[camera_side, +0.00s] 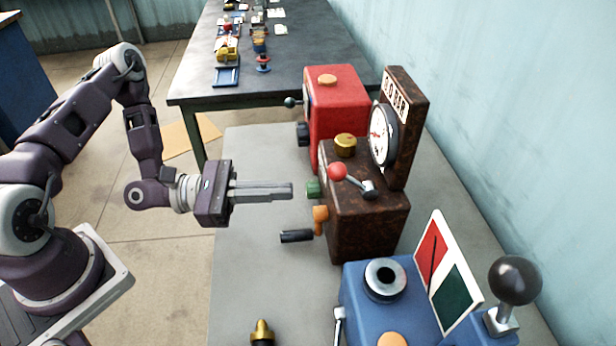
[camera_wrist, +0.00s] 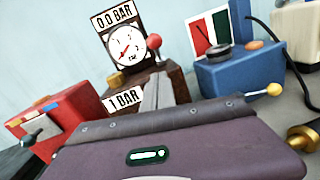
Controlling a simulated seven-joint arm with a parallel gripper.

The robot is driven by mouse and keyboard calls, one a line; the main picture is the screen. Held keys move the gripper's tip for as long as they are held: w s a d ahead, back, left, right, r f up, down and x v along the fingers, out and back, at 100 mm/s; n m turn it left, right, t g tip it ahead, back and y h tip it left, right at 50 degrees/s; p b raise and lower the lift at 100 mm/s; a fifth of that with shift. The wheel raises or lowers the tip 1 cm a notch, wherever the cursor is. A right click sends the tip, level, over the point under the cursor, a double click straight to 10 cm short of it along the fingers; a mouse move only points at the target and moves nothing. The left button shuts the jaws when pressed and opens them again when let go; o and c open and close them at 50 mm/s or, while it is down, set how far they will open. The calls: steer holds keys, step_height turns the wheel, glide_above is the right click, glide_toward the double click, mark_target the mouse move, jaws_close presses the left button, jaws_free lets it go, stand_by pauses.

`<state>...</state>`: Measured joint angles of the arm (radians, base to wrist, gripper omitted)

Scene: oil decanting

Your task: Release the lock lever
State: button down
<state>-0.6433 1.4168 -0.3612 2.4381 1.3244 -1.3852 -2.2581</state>
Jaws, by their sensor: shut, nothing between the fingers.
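A rusty brown box (camera_side: 365,225) stands mid-table with a dial gauge (camera_side: 383,135) on its back panel. A lever with a red ball (camera_side: 338,172) lies across its top; the ball also shows in the wrist view (camera_wrist: 154,41). On its left side are a green knob (camera_side: 314,187) and an orange fitting (camera_side: 320,214) with a black handle (camera_side: 297,236). I cannot tell which of these is the lock lever. My gripper (camera_side: 291,190) is shut and empty, pointing at the box's left side, just left of the green knob. In the wrist view, its fingers (camera_wrist: 156,92) overlap the box.
A red box (camera_side: 335,110) with a dark-knobbed lever (camera_side: 292,102) stands behind. A blue box (camera_side: 375,315) with a black ball lever (camera_side: 515,280) stands in front. A brass-tipped item (camera_side: 262,332) is at the near edge. The grey tabletop (camera_side: 250,280) is clear on the left.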

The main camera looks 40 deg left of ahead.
steer(key=w+d+r, duration=0.3)
steer(key=d, duration=0.1)
steer(key=shift+d, duration=0.3)
steer(key=shift+r, duration=0.15)
